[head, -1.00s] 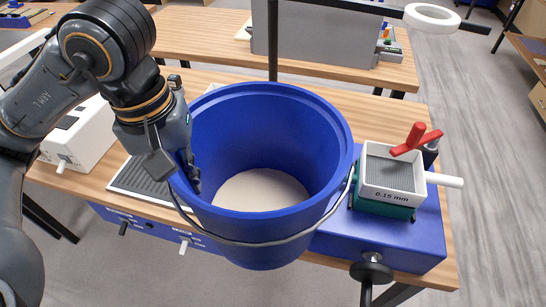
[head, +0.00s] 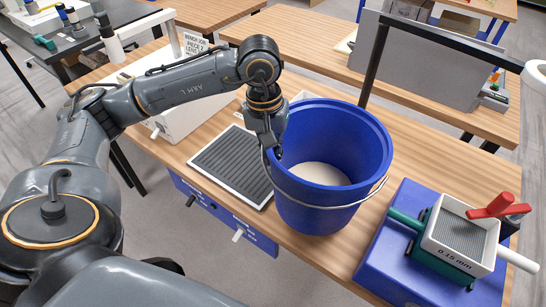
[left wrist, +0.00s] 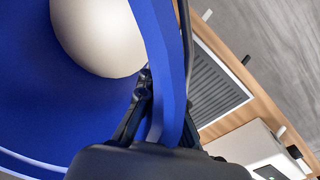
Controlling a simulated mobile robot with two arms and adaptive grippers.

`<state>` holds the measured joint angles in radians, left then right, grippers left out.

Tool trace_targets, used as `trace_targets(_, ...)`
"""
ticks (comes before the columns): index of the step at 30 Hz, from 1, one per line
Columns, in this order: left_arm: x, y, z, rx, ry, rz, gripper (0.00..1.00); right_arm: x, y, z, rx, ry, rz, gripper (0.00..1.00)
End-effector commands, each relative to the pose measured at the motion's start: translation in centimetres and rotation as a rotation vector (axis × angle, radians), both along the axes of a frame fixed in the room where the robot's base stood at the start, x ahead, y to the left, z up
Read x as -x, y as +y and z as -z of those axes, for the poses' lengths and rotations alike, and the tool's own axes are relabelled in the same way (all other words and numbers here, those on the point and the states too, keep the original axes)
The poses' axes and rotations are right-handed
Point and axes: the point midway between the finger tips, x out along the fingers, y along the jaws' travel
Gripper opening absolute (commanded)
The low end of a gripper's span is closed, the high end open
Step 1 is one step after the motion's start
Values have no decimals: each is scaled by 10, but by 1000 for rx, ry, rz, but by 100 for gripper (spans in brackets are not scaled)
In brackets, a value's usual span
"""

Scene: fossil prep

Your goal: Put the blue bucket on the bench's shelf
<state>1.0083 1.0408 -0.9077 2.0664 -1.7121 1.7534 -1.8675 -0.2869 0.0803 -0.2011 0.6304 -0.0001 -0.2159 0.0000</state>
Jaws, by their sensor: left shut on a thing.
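The blue bucket (head: 325,205) is upright, with a wire handle (head: 345,205) hanging across its front and something pale at its bottom (head: 320,174). My left gripper (head: 273,152) is shut on the bucket's left rim. In the left wrist view the gripper (left wrist: 155,112) grips the blue wall of the bucket (left wrist: 40,120), with one finger inside. The bucket is over the front part of the wooden bench (head: 415,150); I cannot tell whether its base touches the top. I cannot make out the bench's shelf. My right gripper is not in view.
A ribbed grey mat (head: 230,160) lies left of the bucket. A blue machine with a white sieve box (head: 460,240) and red handle (head: 493,206) stands to the right. A white device (head: 180,110) stands behind left. A dark post (head: 374,60) rises behind the bucket.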

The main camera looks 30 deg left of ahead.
Motion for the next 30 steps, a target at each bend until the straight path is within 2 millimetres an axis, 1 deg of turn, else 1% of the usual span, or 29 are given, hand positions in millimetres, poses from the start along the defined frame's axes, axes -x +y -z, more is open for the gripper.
trace_targets(1,-3,1,2,2,0,-3,0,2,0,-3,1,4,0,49)
trace_targets(5,-9,4,10,4,0,-1,0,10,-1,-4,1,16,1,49)
trace_targets(7,-13,8,17,1,1,-3,0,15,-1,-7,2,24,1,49)
trace_targets(9,-13,7,25,1,4,-1,0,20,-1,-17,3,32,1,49)
trace_targets(12,-13,7,39,2,3,-1,0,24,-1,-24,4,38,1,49)
trace_targets(15,-14,7,46,2,-2,0,0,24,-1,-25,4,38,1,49)
trace_targets(23,-14,7,49,3,-3,0,0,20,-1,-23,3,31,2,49)
trace_targets(27,-14,7,52,3,-3,0,0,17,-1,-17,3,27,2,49)
trace_targets(28,-13,7,52,2,-2,-1,10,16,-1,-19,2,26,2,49)
trace_targets(29,-13,7,52,2,-1,-1,17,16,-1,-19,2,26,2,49)
trace_targets(30,-13,7,52,1,0,-1,25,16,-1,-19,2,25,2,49)
